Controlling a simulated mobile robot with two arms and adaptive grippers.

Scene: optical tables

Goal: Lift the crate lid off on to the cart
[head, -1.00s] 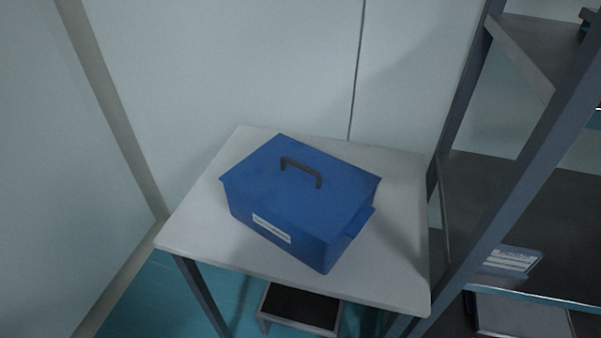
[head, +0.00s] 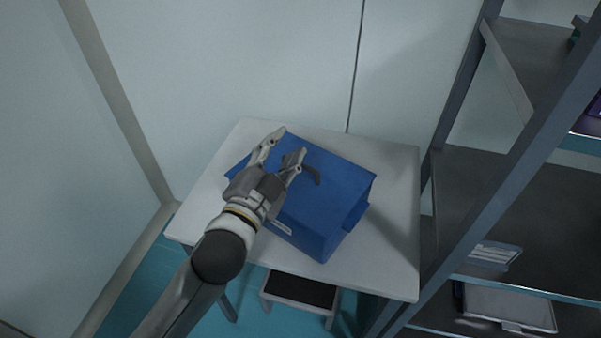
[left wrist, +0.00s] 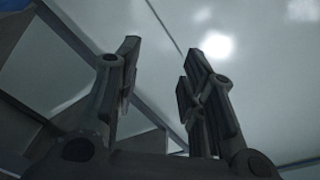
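The blue crate (head: 312,234) stands on a small white-topped table with its blue lid (head: 340,180) on it. The lid's dark handle (head: 313,174) is partly hidden behind my gripper. My left gripper (head: 288,144) is open in front of the crate in the head view, its fingers overlapping the lid near the handle. The left wrist view shows the two fingers (left wrist: 160,65) apart with nothing between them. I cannot tell how high the gripper is above the lid. My right gripper is not in view, and no cart can be made out.
The white table top (head: 390,235) has free room around the crate. A dark step stool (head: 302,290) stands below the table's front edge. A grey shelf rack (head: 510,205) rises close on the right. White walls stand behind and at the left.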

